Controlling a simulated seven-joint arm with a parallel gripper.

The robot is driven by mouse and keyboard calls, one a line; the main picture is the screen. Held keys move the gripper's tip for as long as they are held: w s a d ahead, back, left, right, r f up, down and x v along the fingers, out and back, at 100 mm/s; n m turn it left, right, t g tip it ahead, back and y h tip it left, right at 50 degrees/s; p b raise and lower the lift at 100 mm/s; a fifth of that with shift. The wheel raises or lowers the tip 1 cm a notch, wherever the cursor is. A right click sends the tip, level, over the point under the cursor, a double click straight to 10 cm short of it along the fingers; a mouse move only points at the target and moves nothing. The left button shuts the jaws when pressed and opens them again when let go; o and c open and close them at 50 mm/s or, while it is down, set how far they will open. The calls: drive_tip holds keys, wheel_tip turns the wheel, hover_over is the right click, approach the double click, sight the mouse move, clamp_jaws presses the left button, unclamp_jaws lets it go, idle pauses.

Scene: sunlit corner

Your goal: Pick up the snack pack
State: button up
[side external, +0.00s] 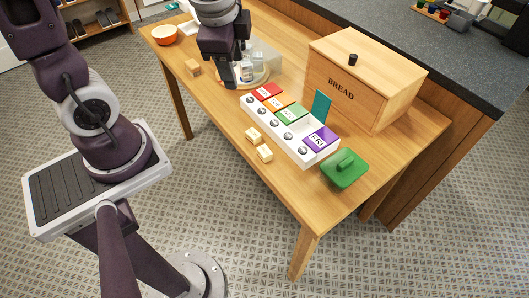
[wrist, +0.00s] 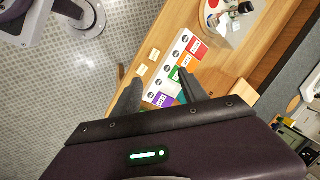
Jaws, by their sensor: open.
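I cannot tell for certain which thing is the snack pack. Two small pale-yellow pieces, a farther one (side external: 253,134) and a nearer one (side external: 264,153), lie on the table in front of a white day box (side external: 302,150); they also show in the wrist view (wrist: 155,54) (wrist: 142,70). The box has coloured lids, and its teal lid (side external: 320,105) stands upright. My gripper (side external: 238,78) is open and empty above the table, near a round tray (side external: 262,83) with small containers. In the wrist view my gripper's fingers (wrist: 160,92) are spread over the day box.
A wooden bread box (side external: 345,88) stands at the back right. A green lidded object (side external: 344,169) sits at the near right end. A small wooden block (side external: 193,67) and an orange bowl (side external: 163,34) are at the left. The table's front strip is mostly clear.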

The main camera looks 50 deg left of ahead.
drive_tip(key=w+d+f+m+g+h, duration=0.15)
drive_tip(key=w+f+m, duration=0.35)
drive_tip(key=f, duration=0.5)
drive_tip(key=m+g+h, duration=0.1)
drive_tip(key=m, duration=0.4)
hover_over(266, 152)
wheel_tip(266, 152, down, 9)
drive_tip(key=shift+s+d+r, duration=0.1)
drive_tip(key=shift+d+r, duration=0.05)
drive_tip(key=shift+r, duration=0.05)
drive_tip(key=shift+m, duration=0.3)
wheel_tip(266, 152, down, 7)
drive_tip(key=shift+f, duration=0.2)
clamp_jaws()
